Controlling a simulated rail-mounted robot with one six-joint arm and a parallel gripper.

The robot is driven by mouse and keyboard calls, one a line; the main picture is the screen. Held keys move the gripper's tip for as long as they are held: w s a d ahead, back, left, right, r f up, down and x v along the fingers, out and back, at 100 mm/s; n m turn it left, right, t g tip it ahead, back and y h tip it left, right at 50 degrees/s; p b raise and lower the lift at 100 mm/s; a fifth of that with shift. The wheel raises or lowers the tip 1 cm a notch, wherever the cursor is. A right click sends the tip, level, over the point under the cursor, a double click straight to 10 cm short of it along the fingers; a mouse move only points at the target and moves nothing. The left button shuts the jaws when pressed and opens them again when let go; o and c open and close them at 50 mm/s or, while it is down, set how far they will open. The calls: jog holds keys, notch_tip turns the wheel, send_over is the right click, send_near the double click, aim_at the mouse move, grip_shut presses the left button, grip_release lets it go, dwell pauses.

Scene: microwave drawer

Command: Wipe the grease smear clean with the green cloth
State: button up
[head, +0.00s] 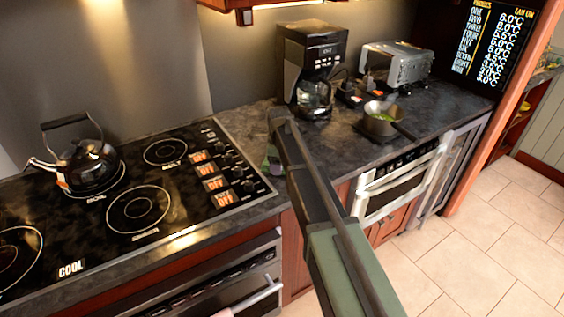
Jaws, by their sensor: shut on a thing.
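My arm reaches over the dark countertop from the bottom of the head view. My gripper (272,158) is at the counter just right of the stove's knobs, mostly hidden by my own arm, and is shut on the green cloth (271,164). Only a small patch of the cloth shows at the arm's left edge, low at the countertop (337,148). I cannot tell whether the cloth touches the counter. I cannot make out the grease smear; the arm covers part of the counter there.
A black glass stove (136,210) with a kettle (88,165) lies at left. A coffee maker (313,60), a toaster (398,66) and a grey pan (381,122) stand on the counter behind and right of my arm. A microwave drawer (395,185) is below.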

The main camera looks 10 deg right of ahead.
jog(key=shift+s+a+f, duration=0.15)
jog(key=shift+s+a, duration=0.25)
jog(key=shift+a, duration=0.2)
jog(key=shift+r+p, duration=0.55)
jog(key=r+p, duration=0.1)
jog(key=a+r+p, duration=0.1)
jog(key=r+p, duration=0.1)
jog(key=r, duration=0.1)
jog(key=shift+s+a+p, duration=0.2)
jog(key=shift+a+p, duration=0.1)
jog(key=r+p, duration=0.3)
jog(key=shift+w+d+r, duration=0.15)
jog(key=shift+d+r, duration=0.1)
jog(key=shift+w+d+f, duration=0.1)
jog(key=shift+d+f, duration=0.1)
